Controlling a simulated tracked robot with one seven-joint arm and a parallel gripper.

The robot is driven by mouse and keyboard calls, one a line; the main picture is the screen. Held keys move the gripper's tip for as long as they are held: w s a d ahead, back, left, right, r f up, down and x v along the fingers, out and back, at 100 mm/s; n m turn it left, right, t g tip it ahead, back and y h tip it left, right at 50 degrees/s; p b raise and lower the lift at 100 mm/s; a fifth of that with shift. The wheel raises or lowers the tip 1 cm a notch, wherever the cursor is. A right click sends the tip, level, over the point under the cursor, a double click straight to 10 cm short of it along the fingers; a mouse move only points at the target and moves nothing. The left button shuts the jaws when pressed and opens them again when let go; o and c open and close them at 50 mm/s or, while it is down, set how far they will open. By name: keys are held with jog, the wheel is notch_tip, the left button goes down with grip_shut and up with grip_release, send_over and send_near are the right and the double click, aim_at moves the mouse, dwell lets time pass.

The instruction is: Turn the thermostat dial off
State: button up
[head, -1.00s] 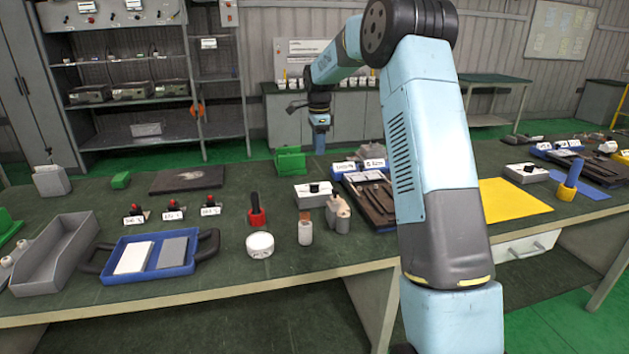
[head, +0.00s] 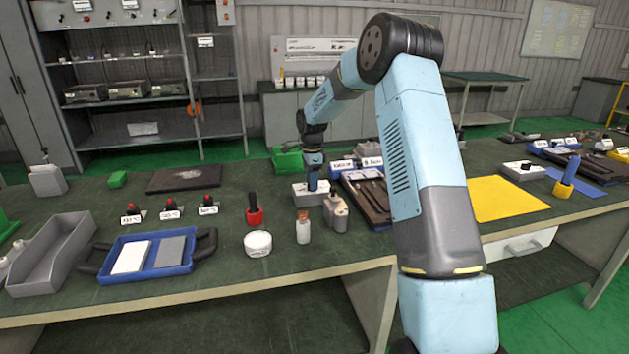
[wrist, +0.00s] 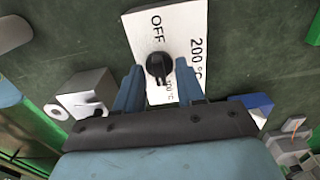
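The thermostat is a white box (head: 300,196) on the green bench; in the wrist view its white face (wrist: 182,24) carries the labels OFF, 200 °C and a partly hidden smaller temperature label. Its black dial (wrist: 159,67) sits in the middle of that face. My gripper (wrist: 158,80) is open, its two blue fingers on either side of the dial with gaps visible; I cannot tell how far above the face the fingertips are. In the head view my gripper (head: 312,185) points down over the box and hides the dial.
A glass bottle (head: 303,228) and a grey container (head: 336,212) stand just in front of the box. A dark tool tray (head: 366,208) is close on its right. A red-based holder (head: 254,212) stands to the left. A green box (head: 288,160) is behind.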

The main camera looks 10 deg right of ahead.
grip_shut()
jog(key=shift+d, duration=0.25)
jog(key=shift+a, duration=0.15)
